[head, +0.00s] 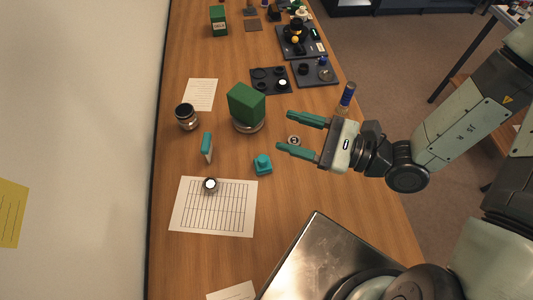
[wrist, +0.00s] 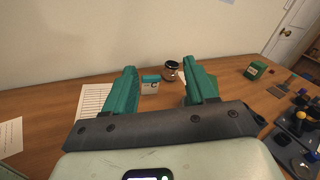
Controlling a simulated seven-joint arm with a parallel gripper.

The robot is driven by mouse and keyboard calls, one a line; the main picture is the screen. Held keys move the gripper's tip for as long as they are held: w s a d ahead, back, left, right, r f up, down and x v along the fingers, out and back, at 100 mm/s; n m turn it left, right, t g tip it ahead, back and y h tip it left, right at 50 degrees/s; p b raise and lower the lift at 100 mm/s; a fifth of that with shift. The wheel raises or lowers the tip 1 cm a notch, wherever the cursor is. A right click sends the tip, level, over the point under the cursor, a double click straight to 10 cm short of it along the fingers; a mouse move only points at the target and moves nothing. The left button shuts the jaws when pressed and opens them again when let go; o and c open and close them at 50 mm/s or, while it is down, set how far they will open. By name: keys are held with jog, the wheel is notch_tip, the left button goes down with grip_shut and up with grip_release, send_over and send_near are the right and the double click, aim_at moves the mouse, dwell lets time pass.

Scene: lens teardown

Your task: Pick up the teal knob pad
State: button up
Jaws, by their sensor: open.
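The teal knob pad (head: 263,164) sits on the wooden table in the head view, a small squarish base with a raised knob on top. My gripper (head: 285,130) is open and empty, its teal fingers pointing left. It is above and to the right of the pad in the picture, apart from it. In the wrist view the open fingers (wrist: 160,75) frame a white and teal upright piece (wrist: 150,85). I cannot make out the knob pad in the wrist view. The same upright piece shows in the head view (head: 207,147), left of the pad.
A green block (head: 246,105) on a round metal base stands behind the pad. A dark jar (head: 187,117) is to the left. A gridded sheet (head: 213,207) with a small round part lies nearer. A metal plate (head: 318,258) is at front. Dark trays (head: 315,73) sit farther back.

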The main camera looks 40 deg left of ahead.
aim_at(266, 161)
jog(key=f+m+t, duration=0.2)
jog(key=f, duration=0.3)
jog(key=a+f+m+t, duration=0.1)
jog(key=f+m+t, duration=0.1)
jog(key=f, duration=0.4)
jog(key=s+a+f+m+t, duration=0.1)
jog(key=f+m+t, duration=0.1)
jog(key=f+m, duration=0.2)
notch_tip(266, 161, down, 2)
jog(key=shift+s+a+f+t+y, duration=0.1)
jog(key=shift+a+t+y, duration=0.05)
jog(key=shift+t+y, duration=0.25)
jog(key=shift+a+f, duration=0.1)
jog(key=shift+a, duration=0.85)
jog(key=shift+w+a, duration=0.25)
jog(key=shift+a, duration=1.15)
jog(key=shift+w+a, duration=0.2)
jog(key=shift+a, duration=1.2)
jog(key=c, duration=1)
